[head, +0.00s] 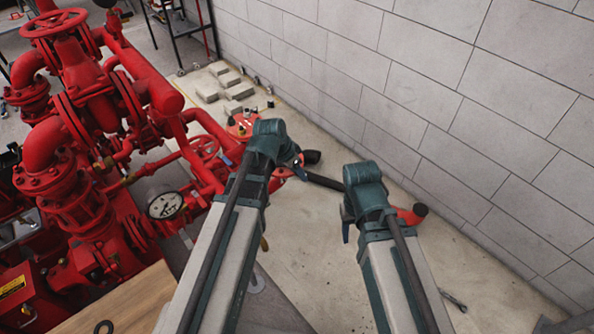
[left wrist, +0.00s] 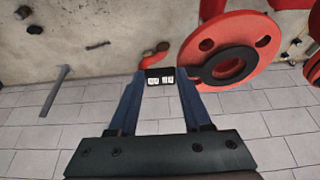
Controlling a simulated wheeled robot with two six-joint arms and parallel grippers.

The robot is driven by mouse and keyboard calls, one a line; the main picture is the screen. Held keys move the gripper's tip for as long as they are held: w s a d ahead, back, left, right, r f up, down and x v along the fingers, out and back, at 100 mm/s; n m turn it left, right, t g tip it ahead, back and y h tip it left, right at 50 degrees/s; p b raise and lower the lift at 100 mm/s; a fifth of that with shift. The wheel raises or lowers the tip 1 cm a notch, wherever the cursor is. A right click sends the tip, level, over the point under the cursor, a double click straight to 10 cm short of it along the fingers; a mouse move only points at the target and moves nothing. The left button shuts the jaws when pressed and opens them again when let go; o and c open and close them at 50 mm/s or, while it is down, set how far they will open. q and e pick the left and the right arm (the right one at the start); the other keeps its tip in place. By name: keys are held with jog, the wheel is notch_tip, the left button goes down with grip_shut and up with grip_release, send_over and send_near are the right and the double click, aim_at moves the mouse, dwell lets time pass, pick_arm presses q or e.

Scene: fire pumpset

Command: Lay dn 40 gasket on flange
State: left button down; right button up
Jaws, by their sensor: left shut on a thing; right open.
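A flat black ring gasket (left wrist: 229,66) shows in the left wrist view, over the face of a round red flange (left wrist: 245,28) with bolt holes. I cannot tell whether the ring touches the face. My left gripper (left wrist: 161,78) is shut on the gasket's black tab, which has white markings, to the left of the ring. In the head view my left gripper (head: 296,163) is mostly hidden by its own arm, and the gasket cannot be made out there. My right gripper (head: 348,228) is open, lower and to the right, partly hidden by its wrist.
Red pump pipework with a pressure gauge (head: 165,205) fills the left. A red round plate (head: 240,126) with small parts stands behind my left wrist. A dark pipe (head: 326,181) and red elbow (head: 413,213) are nearby. A block wall (head: 470,110) bounds the right.

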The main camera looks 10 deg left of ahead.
pick_arm(q)
jog(key=shift+f+b, duration=0.35)
jog(key=shift+c, duration=1.3)
grip_release()
jog(key=shift+r, duration=0.1)
jog(key=p+v, duration=1.3)
jog(key=shift+s+r, duration=0.2)
jog(key=shift+r, duration=0.05)
jog(key=shift+a, duration=0.1)
